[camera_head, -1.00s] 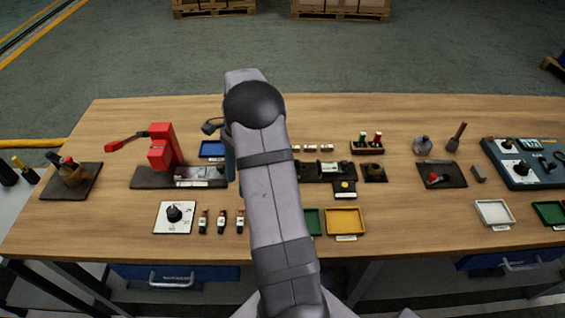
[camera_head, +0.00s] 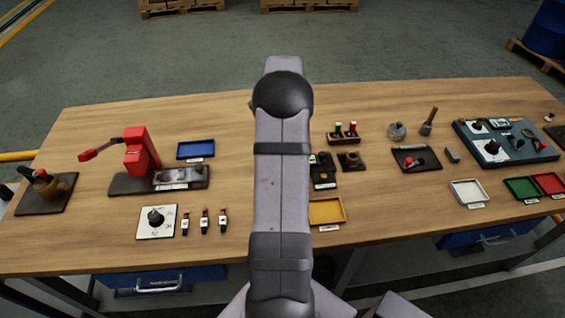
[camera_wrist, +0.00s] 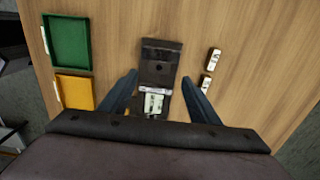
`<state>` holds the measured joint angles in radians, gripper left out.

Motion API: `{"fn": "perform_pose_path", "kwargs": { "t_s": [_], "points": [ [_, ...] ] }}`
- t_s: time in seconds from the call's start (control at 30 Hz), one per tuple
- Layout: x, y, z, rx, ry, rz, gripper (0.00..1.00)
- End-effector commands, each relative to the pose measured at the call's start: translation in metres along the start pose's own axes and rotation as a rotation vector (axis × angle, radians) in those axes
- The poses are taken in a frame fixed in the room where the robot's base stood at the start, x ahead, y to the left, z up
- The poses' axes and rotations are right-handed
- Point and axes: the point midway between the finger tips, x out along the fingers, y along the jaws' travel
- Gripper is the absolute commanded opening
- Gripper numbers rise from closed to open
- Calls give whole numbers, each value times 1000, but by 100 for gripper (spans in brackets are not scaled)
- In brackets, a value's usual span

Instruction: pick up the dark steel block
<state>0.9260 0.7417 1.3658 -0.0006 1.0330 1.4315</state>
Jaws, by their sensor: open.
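A small dark grey block (camera_head: 452,155), which looks like the dark steel block, lies on the wooden table at the right in the head view. It sits between a dark plate with a red-topped part (camera_head: 416,158) and the blue-grey panel (camera_head: 505,143). I do not make it out in the wrist view. My gripper (camera_wrist: 160,77) is open, with its two blue-grey fingers apart and nothing held between them. It is above a dark fixture plate (camera_wrist: 158,65) with a pale part on it, well left of the block. My arm hides the gripper in the head view.
A metal flask (camera_head: 397,132) and an upright wooden-handled tool (camera_head: 429,122) stand behind the block. A white tray (camera_head: 468,193) lies in front, with green (camera_head: 522,189) and red trays beside it. A yellow tray (camera_head: 327,211) is nearer my arm. Bare tabletop lies around the block.

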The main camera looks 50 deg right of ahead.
Motion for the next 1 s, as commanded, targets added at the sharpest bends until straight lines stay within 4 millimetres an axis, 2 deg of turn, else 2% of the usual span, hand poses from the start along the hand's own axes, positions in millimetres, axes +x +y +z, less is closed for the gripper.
{"fn": "perform_pose_path", "kwargs": {
  "t_s": [0.17, 0.5, 0.8, 0.83, 0.87, 1.0],
  "points": [
    [8, 2, 0, 0, -1, 5, 56],
    [47, 3, -2, -1, -1, 3, 56],
    [52, 3, -2, -1, -1, 1, 56],
    [52, 3, -2, -1, -1, 1, 54],
    [52, 3, -2, -1, -1, 1, 47],
    [52, 3, -2, -1, -1, 1, 13]
  ]
}}
